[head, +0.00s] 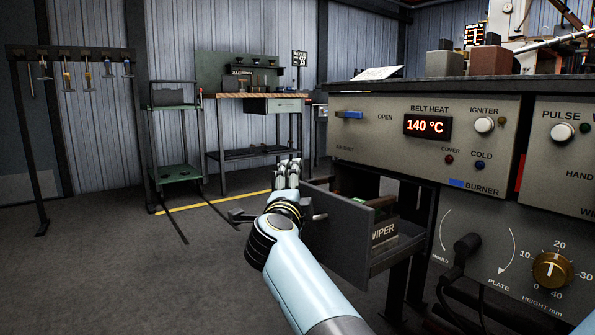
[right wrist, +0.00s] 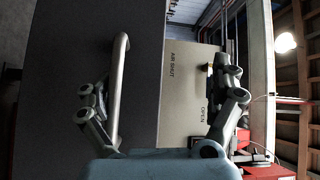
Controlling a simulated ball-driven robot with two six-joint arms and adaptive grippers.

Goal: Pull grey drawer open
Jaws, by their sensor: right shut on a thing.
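The grey drawer (head: 338,240) stands out from under the bench in the head view. Its dark front faces toward me and to the left, and its open top shows things inside. My right gripper (head: 287,172) is at the drawer's front in the head view. In the right wrist view, the drawer's pale bar handle (right wrist: 121,85) runs up beside one finger, against the dark drawer front (right wrist: 80,55). My right gripper is shut on the handle, though the exact contact is hard to see. My left gripper is not in view.
The machine panel (head: 385,140) with knobs and a 140 °C display is above and right of the drawer. A black lever (head: 466,245) is at lower right. A green trolley (head: 178,172) and a workbench (head: 262,95) stand behind. Open floor lies left.

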